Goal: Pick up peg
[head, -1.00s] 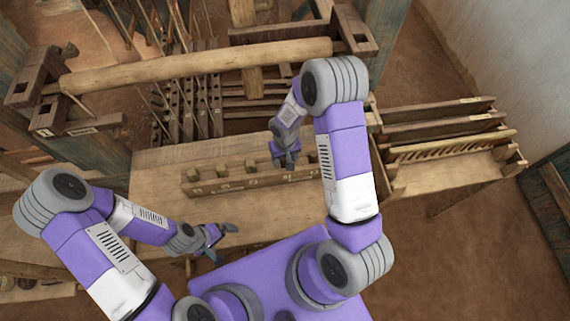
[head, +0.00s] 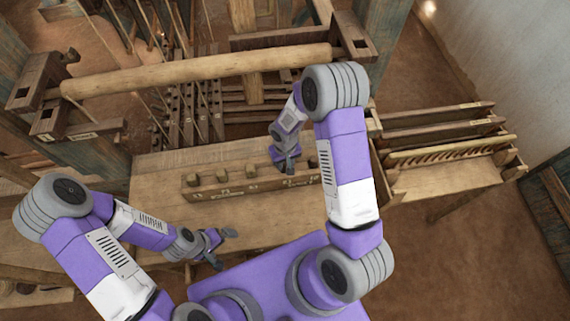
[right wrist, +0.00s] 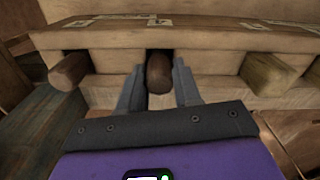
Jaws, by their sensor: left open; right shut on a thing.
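A wooden rail (head: 240,187) with several short pegs in a row lies on the bench; the pegs stick out of its holes. One peg (right wrist: 159,72) is between the fingers of my right gripper (right wrist: 159,88), which is shut on it. The peg's inner end is still in or at the dark hole in the rail. In the head view my right gripper (head: 286,162) hides most of this peg. Other pegs show to its left (right wrist: 69,71) and right (right wrist: 267,74) in the right wrist view. My left gripper (head: 219,246) is open and empty near the bench's front edge.
The wooden bench top (head: 150,205) is mostly clear around the rail. A round beam (head: 200,72) and loom frame stand behind it. A slotted wooden rack (head: 445,150) is at the right.

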